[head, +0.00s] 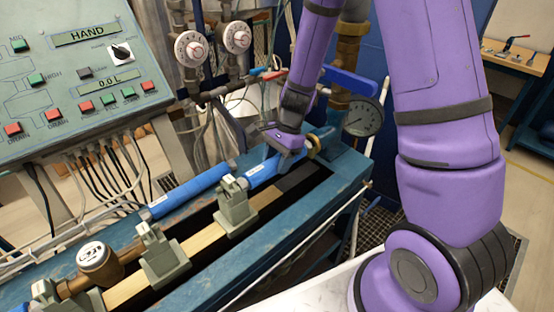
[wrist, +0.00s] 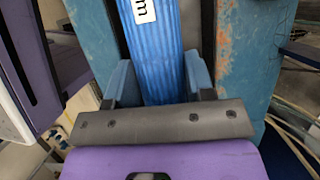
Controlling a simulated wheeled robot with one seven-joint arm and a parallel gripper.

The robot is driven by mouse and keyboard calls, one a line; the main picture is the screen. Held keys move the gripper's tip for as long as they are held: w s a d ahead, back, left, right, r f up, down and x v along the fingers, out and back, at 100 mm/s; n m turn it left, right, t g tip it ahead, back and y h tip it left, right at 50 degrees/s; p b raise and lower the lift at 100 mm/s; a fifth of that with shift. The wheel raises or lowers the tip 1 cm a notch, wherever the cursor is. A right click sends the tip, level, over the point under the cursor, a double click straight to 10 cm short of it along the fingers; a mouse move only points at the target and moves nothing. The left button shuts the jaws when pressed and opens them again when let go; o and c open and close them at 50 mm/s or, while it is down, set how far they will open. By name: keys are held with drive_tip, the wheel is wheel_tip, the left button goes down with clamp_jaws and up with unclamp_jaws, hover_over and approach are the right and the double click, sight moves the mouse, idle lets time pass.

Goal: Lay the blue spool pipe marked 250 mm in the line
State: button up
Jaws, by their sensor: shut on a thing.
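My gripper (head: 287,143) is shut around a blue pipe (head: 264,173) with a white label. The pipe lies low over the bench channel, between a grey-green clamp stand (head: 237,208) and the brass fitting (head: 315,147) at the far end. I cannot tell whether it touches either one. In the wrist view the blue pipe (wrist: 155,55) runs between both fingers, and its label shows only an "m". A second blue pipe (head: 190,190), also labelled, lies along the bench's back edge. Neither label's number is readable.
The teal bench (head: 330,183) has more clamp stands (head: 163,258) and a brass meter (head: 98,262) at the near left. A pressure gauge (head: 363,117) stands right of my gripper. The control panel (head: 80,75) overhangs the left. Pipes and dials crowd the back.

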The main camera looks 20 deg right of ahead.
drive_tip(key=shift+f, duration=0.15)
drive_tip(key=o, duration=1.4)
drive_tip(key=shift+r, duration=4.85)
